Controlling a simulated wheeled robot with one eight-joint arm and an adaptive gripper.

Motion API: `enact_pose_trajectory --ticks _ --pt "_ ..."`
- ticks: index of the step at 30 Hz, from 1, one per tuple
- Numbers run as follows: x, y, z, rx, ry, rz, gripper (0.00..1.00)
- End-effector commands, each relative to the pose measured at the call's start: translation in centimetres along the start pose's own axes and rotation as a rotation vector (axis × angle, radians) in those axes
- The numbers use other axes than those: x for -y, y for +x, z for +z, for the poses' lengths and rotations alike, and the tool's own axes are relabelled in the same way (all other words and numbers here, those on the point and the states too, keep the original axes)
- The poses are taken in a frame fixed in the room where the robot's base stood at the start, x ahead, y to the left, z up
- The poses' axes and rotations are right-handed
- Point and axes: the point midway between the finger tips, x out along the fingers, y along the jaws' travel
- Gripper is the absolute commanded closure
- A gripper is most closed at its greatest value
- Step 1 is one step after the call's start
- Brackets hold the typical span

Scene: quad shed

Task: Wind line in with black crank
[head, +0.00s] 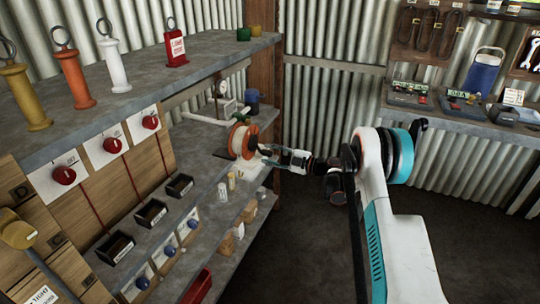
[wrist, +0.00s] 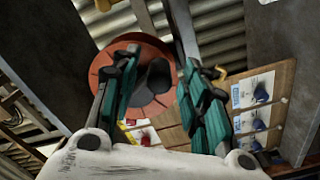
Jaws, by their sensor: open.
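An orange reel with pale line (head: 243,140) stands on the bench by the left wall, and its orange face (wrist: 105,75) shows in the wrist view. A black cylindrical crank handle (wrist: 155,78) sticks out from that face toward the camera. My gripper (head: 265,152) reaches the reel from the right. In the wrist view, my gripper (wrist: 160,65) is open, with its fingers on either side of the black handle. I cannot tell whether either finger touches it. The handle is too small to make out in the head view.
A grey shelf (head: 150,85) with coloured plungers and a red tag block (head: 176,48) runs above the bench. Red knobs (head: 112,145), black trays (head: 150,214) and blue knobs (head: 169,250) line the left side. The floor (head: 310,240) is clear.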

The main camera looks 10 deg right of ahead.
Motion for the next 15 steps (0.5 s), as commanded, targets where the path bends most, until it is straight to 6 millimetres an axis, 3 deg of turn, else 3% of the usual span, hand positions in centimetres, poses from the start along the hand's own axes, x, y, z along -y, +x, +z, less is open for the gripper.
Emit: enact_pose_trajectory --ticks 15 --pt "0.0 -9.5 0.1 0.003 0.0 0.001 0.59"
